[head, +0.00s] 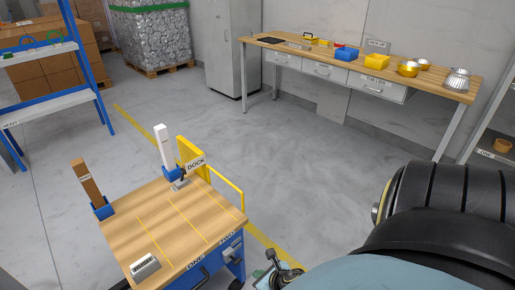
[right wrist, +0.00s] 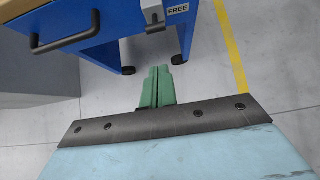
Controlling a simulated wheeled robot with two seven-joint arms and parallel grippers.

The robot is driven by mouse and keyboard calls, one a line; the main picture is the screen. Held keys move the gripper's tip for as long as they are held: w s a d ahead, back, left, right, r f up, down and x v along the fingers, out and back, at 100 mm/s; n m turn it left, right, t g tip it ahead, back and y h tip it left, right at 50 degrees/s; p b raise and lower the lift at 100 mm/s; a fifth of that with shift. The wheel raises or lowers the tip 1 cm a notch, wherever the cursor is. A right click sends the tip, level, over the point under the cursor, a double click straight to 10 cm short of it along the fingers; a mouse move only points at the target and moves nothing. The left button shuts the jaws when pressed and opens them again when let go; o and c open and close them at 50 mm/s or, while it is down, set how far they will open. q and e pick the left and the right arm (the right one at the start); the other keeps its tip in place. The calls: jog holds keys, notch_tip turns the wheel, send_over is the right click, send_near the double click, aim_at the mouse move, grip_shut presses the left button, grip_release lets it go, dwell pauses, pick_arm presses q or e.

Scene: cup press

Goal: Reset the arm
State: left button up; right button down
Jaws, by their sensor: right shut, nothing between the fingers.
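My right gripper (right wrist: 157,84) shows in the right wrist view as two green fingers pressed together, with nothing between them. They hang over grey floor beside the blue cart (right wrist: 105,35). In the head view my right gripper (head: 260,274) is partly seen at the bottom, just right of the cart, with my dark and pale-blue arm parts filling the lower right. My left gripper is in neither view.
The cart's wooden top (head: 165,225) holds a metal block (head: 145,267), a white upright piece (head: 163,147) and a brown one (head: 88,182). A yellow rail (head: 228,188) edges it. A long workbench (head: 345,62) stands at the back. Floor between is clear.

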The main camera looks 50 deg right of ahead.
dwell(0.5)
jog(key=s+f+m+g, duration=0.4)
jog(key=s+f+m, duration=0.65)
jog(key=m, duration=0.45)
jog(key=s+a+f+m+g, duration=0.2)
jog(key=s+a+f+m, duration=0.1)
jog(key=s+m, duration=0.5)
jog(key=s+a+f+m+g+y, duration=0.1)
jog(key=s+a+f+m+g, duration=0.1)
jog(key=s+a+m, duration=0.4)
jog(key=s+f+m, duration=0.1)
jog(key=s+m, duration=0.1)
jog(key=m, duration=0.1)
jog(key=shift+s+f, duration=0.3)
jog(key=shift+a, duration=0.1)
